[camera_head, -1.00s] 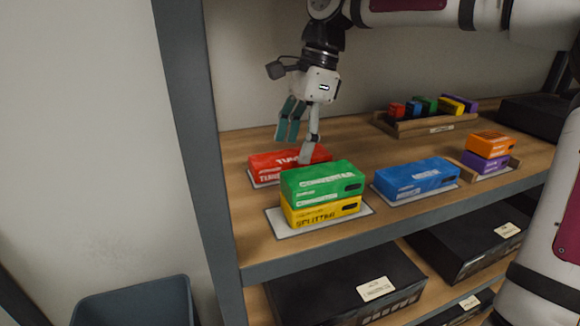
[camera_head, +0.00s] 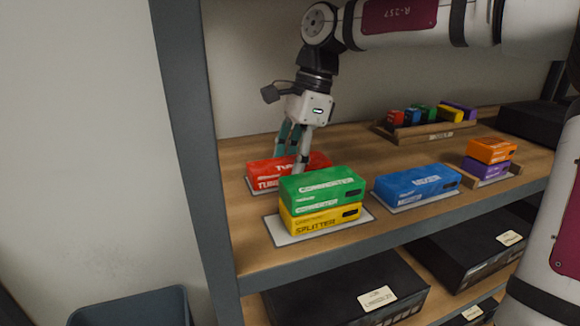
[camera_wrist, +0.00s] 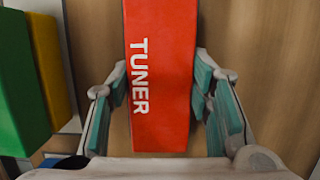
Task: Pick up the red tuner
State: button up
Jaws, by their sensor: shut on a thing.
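The red tuner (camera_head: 264,174) is a box lying on a white mat at the left end of the shelf, behind the green and yellow boxes. In the wrist view the tuner (camera_wrist: 160,75) runs between the teal finger pads, its white lettering facing the camera. My gripper (camera_head: 292,160) points down over it, one finger on each side, and is shut on it. In the wrist view the gripper's fingers (camera_wrist: 161,105) flank the box. The tuner looks still down at the mat; I cannot tell whether it is lifted. The green box hides part of its front.
A green box (camera_head: 320,186) sits on a yellow splitter (camera_head: 320,219) just in front. A blue box (camera_head: 416,184) lies to the right. An orange box (camera_head: 491,150) tops a purple one (camera_head: 486,167). A wooden tray (camera_head: 434,130) with small boxes stands behind. A shelf post (camera_head: 197,150) is close left.

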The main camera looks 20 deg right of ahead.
aim_at(291, 161)
jog(key=shift+r+p, duration=0.35)
jog(key=shift+r, duration=0.25)
jog(key=p+v, duration=0.1)
jog(key=v, duration=0.1)
jog(key=shift+w+d+r, duration=0.1)
jog(key=shift+d+r, duration=0.15)
jog(key=shift+r, duration=0.05)
jog(key=w+d+p, duration=0.1)
jog(key=d, duration=0.4)
jog(key=w+d+p, duration=0.1)
jog(key=d, duration=0.5)
jog(key=w+d+p, duration=0.1)
jog(key=d+p, duration=0.1)
jog(key=d, duration=0.3)
jog(key=shift+w+d+f, duration=0.1)
jog(key=shift+d+f, duration=0.05)
jog(key=shift+d, duration=0.15)
jog(key=shift+a, duration=0.15)
